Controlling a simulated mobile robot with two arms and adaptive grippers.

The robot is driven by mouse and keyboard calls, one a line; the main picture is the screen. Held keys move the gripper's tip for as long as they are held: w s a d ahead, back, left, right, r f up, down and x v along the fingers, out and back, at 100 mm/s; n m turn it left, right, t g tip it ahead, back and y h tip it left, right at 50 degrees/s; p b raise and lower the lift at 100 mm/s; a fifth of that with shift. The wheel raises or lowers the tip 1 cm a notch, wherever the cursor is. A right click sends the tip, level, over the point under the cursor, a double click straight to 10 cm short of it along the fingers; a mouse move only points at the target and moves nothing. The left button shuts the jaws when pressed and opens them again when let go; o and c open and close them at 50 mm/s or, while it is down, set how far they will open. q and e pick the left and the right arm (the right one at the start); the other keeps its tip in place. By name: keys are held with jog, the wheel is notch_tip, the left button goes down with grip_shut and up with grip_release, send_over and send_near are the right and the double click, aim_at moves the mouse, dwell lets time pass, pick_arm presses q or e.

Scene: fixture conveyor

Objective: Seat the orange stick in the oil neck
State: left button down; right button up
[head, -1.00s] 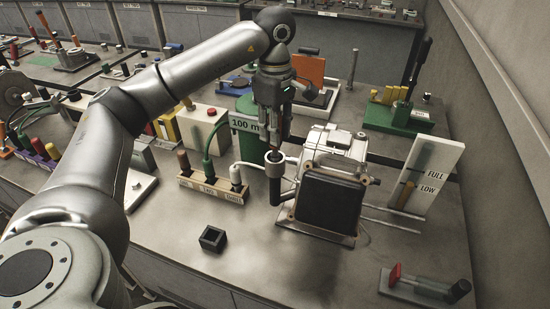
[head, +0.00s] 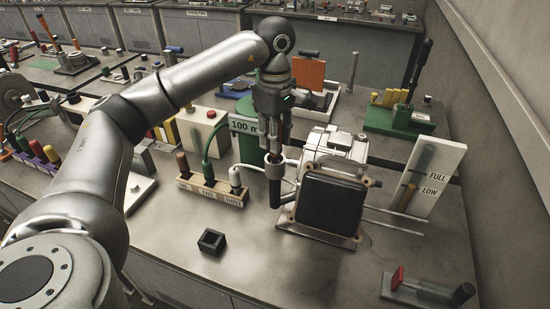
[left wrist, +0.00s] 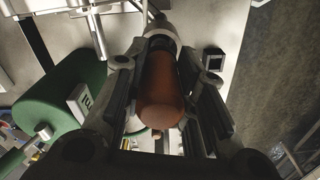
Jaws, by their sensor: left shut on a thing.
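My left gripper (head: 274,140) points straight down over the oil neck (head: 274,185), a dark upright tube with a pale collar at its top, beside the engine block. In the left wrist view, the orange stick (left wrist: 160,92) lies between the fingers of the left gripper (left wrist: 163,85), which is shut on it. The stick's far end meets a pale ring (left wrist: 160,35), the neck's collar. The fingers hide most of the stick in the head view, and its tip is hidden. I cannot tell how deep it sits. My right gripper is not in view.
A black radiator-like block (head: 330,202) stands right of the neck. A wooden holder (head: 211,190) with plugs is on the left, and a green container (head: 250,140) is behind. A small black open box (head: 212,241) sits in front on clear bench. A FULL/LOW gauge board (head: 428,178) stands right.

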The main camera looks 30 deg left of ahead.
pick_arm(q)
jog(key=shift+s+f, duration=0.1)
jog(key=shift+f, duration=0.3)
dwell(0.4)
jog(key=c, duration=1.1)
grip_release()
jog(key=shift+r, duration=0.1)
notch_tip(320, 180, up, 12)
jog(key=shift+f, duration=0.1)
